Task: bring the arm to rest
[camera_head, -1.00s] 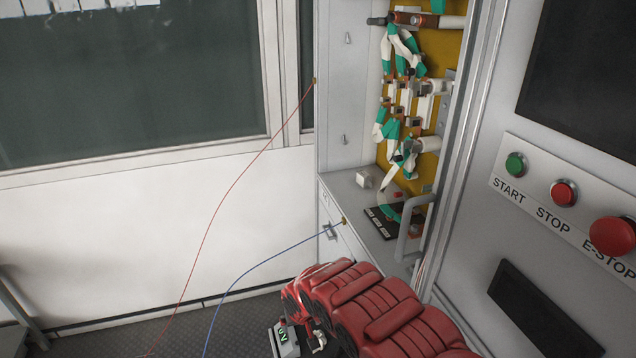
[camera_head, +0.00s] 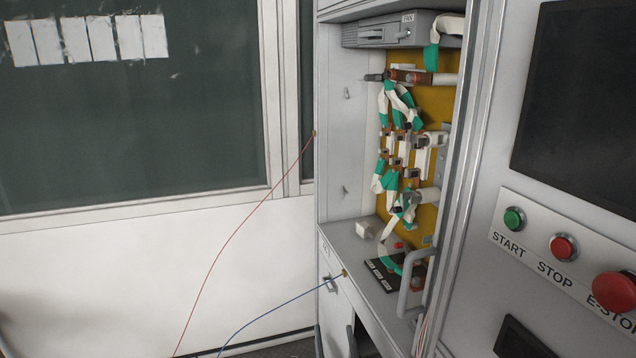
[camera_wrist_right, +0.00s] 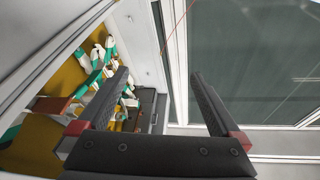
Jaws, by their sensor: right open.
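My right gripper (camera_wrist_right: 158,75) is open and empty in the right wrist view, its two dark fingers spread wide with red blocks at their bases. Behind them are the panel's wiring on the left and the window on the right. In the head view only what look like its dark fingertips (camera_head: 335,342) show at the bottom edge, in front of the cabinet's lower part. The rest of the right arm is out of the head view. My left gripper is in neither view.
The open cabinet holds a yellow panel (camera_head: 431,92) with white and green wiring. A grey device (camera_head: 385,31) is above, and a shelf (camera_head: 345,238) below. A red cable (camera_head: 232,236) and a blue cable (camera_head: 270,308) hang left. A red E-STOP button (camera_head: 614,291) is right.

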